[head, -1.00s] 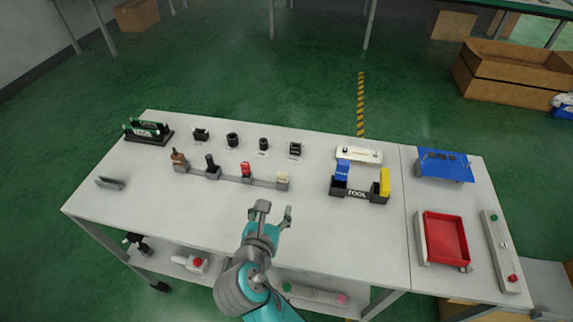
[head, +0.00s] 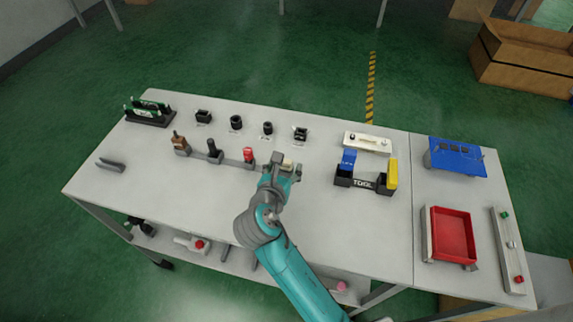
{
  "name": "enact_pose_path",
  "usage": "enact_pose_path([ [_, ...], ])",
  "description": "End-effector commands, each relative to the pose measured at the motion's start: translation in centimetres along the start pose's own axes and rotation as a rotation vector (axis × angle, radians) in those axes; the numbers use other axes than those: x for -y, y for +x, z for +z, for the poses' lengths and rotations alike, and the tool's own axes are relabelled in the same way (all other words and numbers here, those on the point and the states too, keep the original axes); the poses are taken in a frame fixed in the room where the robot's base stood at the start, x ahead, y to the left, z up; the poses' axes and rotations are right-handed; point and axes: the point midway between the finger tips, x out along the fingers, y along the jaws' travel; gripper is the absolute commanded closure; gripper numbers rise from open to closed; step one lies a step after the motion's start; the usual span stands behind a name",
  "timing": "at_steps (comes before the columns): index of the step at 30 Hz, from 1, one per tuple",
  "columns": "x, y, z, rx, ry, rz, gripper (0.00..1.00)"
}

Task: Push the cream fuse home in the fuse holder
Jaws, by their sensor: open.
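A small cream block (head: 288,162), which looks like the cream fuse, stands at the right end of the grey rail (head: 231,160). Only its top shows; the rest is hidden behind my gripper. My gripper (head: 286,167) is open, with its fingers at the cream block, one to each side in the picture. I cannot tell if they touch it. I cannot tell for sure which part is the fuse holder. A low white fixture (head: 367,142) with small dark posts lies further back to the right.
A red handle (head: 248,155), a black handle (head: 212,148) and a brown handle (head: 180,141) stand along the rail to the left. Several black sockets line the back.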

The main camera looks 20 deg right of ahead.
Motion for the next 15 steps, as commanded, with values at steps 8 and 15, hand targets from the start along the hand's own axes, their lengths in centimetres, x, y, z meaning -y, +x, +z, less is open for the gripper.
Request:
enact_pose_path([
  [8,-0.1,2.9,0.0,0.0,0.001,-0.001,0.35],
  [15,-0.1,3.0,-0.1,0.0,0.0,0.0,0.35],
])
